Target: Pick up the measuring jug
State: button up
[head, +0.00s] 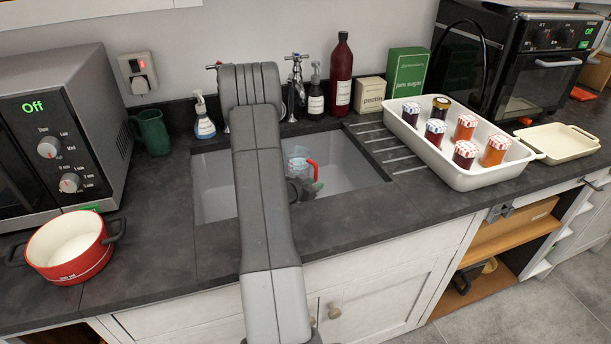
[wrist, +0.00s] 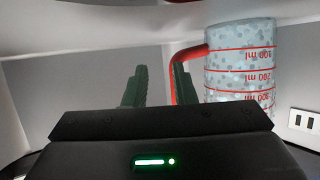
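The clear measuring jug (head: 298,158) with a red handle is in the white sink (head: 350,175), partly hidden by my arm in the head view. In the wrist view the jug (wrist: 240,65) shows red millilitre marks, upside down in the picture, and a speckled look. My gripper (wrist: 158,85) is open, with a gap between its two dark green fingers. The red handle (wrist: 187,56) is close by the right finger, which partly overlaps it. I cannot tell whether the handle touches the finger. In the head view my gripper (head: 303,190) is low in the sink beside the jug.
Sink walls and the counter edge surround my gripper. Taps (head: 296,75), a soap bottle (head: 204,120) and a dark red bottle (head: 341,75) stand behind. A white tray of jars (head: 467,178) is right; a red pot (head: 68,246) and green mug (head: 152,132) are left.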

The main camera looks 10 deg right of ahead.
jog(key=shift+w+d+f, duration=0.15)
jog(key=shift+w+d, duration=0.1)
jog(key=shift+w, duration=0.1)
grip_shut()
grip_release()
jog(key=shift+s, duration=0.1)
